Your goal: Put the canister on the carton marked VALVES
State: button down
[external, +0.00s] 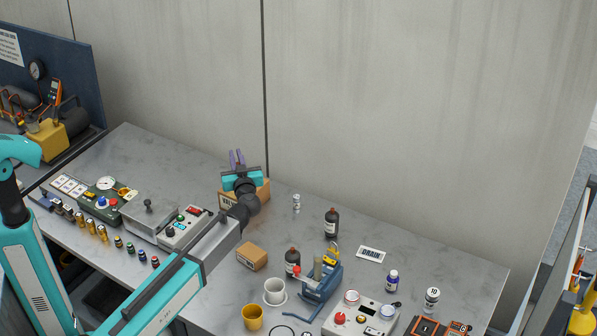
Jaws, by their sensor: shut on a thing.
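My gripper (238,159) is over the open carton at the back of the bench, seen from behind. A smaller closed carton (251,257) sits nearer, right of my arm, with no readable marking. I cannot make out the word VALVES on either.
A small silvery can (296,204), a dark bottle (331,224) and a DRAIN sign (371,254) stand right of my gripper. Control boxes (151,216) stand left.

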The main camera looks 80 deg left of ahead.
notch_tip(320, 180, down, 3)
jog(key=shift+r+p, duration=0.1)
jog(key=shift+p, duration=0.6)
jog(key=shift+f+b, duration=0.2)
jog(key=shift+b, duration=0.15)
jog(key=c, duration=1.8)
grip_release()
jog(key=shift+d+r+p, duration=0.1)
jog(key=shift+r+p, duration=0.05)
jog(key=shift+p, duration=0.2)
jog(key=d+b, duration=0.4)
jog(key=d, duration=0.8)
